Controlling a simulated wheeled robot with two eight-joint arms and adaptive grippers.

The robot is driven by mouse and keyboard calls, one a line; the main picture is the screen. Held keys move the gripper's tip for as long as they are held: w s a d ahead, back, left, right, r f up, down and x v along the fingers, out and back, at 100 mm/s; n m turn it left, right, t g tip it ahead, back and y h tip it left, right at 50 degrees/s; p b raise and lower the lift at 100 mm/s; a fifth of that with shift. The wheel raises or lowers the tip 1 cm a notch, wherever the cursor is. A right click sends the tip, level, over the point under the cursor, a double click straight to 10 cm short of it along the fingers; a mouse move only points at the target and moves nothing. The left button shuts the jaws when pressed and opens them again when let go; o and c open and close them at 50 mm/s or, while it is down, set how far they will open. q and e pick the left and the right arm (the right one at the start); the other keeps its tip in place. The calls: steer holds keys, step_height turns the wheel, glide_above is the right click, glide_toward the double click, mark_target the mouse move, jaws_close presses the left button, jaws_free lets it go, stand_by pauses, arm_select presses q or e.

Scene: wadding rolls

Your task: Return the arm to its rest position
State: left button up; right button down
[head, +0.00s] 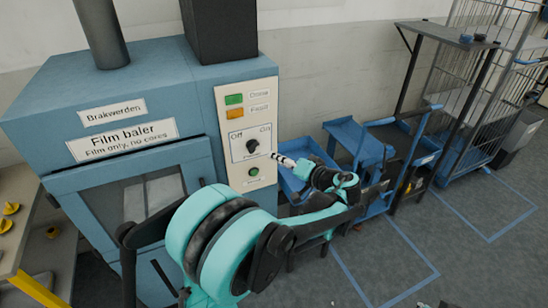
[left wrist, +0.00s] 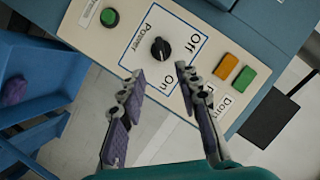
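My left arm reaches across the head view to the baler's control panel (head: 249,110). My left gripper (head: 284,160) is close to the panel, just right of the black power knob (head: 252,146). In the left wrist view, the left gripper (left wrist: 160,71) is open, its two fingers apart with nothing between them. The knob (left wrist: 160,48) lies just beyond the fingertips, and I see no contact. "Off" and "On" are printed beside it; its exact setting is hard to read. My right gripper is not clearly seen.
The blue film baler (head: 110,95) fills the left, with a green button (head: 254,171) low on its panel. Blue bins (head: 360,140) and a wire cage cart (head: 490,70) stand to the right. Tape-marked floor (head: 400,260) at the lower right is mostly clear.

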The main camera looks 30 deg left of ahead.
arm_select(q)
steer(key=shift+s, duration=0.1)
stand_by(0.4)
steer(key=s+d+f+m+h, duration=0.1)
steer(key=s+d+f+h, duration=0.1)
steer(key=s, duration=0.6)
steer(key=s+d+f+m+h, duration=0.1)
steer(key=s+d+f+h, duration=0.2)
steer(key=s+d+h, duration=0.2)
steer(key=s+d+f+m+t+h, duration=0.1)
steer(key=s+d+f+h, duration=0.1)
steer(key=s+h, duration=0.4)
steer(key=s+d, duration=0.1)
steer(key=s, duration=0.4)
steer(key=shift+d+f+m+h, duration=0.15)
steer(key=shift+f+m+h, duration=0.1)
steer(key=shift+m+h, duration=0.05)
